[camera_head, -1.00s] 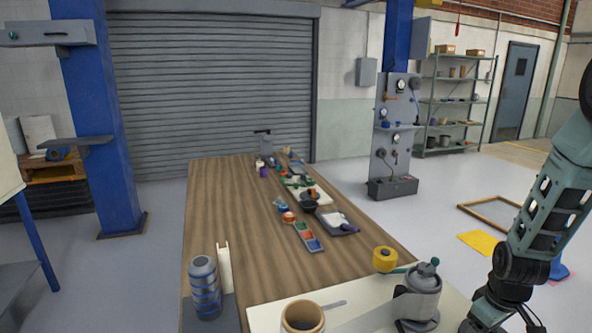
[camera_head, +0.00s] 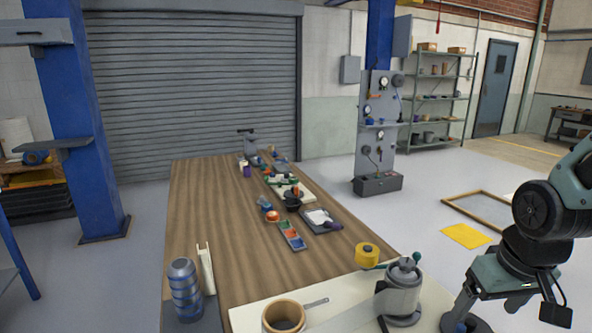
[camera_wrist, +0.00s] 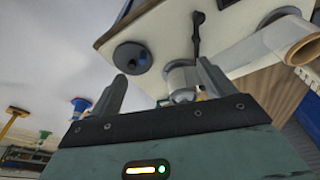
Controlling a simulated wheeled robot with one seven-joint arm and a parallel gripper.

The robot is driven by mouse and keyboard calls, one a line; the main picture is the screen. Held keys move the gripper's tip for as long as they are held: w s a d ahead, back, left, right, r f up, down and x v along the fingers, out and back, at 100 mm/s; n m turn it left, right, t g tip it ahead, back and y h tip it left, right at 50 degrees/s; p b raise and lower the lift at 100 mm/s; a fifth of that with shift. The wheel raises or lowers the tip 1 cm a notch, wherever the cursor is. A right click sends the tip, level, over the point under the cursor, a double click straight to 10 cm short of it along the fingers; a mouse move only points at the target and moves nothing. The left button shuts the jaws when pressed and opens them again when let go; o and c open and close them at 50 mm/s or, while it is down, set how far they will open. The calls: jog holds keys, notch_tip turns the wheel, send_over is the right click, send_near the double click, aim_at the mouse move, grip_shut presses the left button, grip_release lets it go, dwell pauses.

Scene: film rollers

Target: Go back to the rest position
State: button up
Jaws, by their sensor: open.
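My gripper (camera_head: 506,306) hangs at the right front, beside the right edge of the table (camera_head: 200,220). In the wrist view my gripper (camera_wrist: 164,72) has its two fingers spread wide, with nothing held between them. A grey metal canister (camera_head: 402,290) with a knobbed lid stands upright on the pale board (camera_head: 250,315) at the table's near end, left of my gripper and apart from it. The wrist view is tilted and shows a dark disc (camera_wrist: 131,57) on a pale surface beyond the fingers.
A yellow tape roll (camera_head: 367,255), a tan roll (camera_head: 284,317) and a blue-banded cylinder (camera_head: 185,288) stand near the front. A palette (camera_head: 291,234) and several small items lie farther back. Floor right of the table holds a yellow sheet (camera_head: 466,236) and wooden frame (camera_head: 482,207).

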jog(key=s+a+r+n+g, duration=0.1)
jog(key=s+a+n, duration=0.2)
jog(key=s+a, duration=0.4)
jog(key=s+a+r+n+g, duration=0.1)
jog(key=s+a+n, duration=0.3)
jog(key=s+a, duration=0.3)
jog(key=a, duration=0.4)
jog(key=shift+a+r+n+g+y, duration=0.3)
jog(key=shift+a+r, duration=0.05)
jog(key=shift+r, duration=0.05)
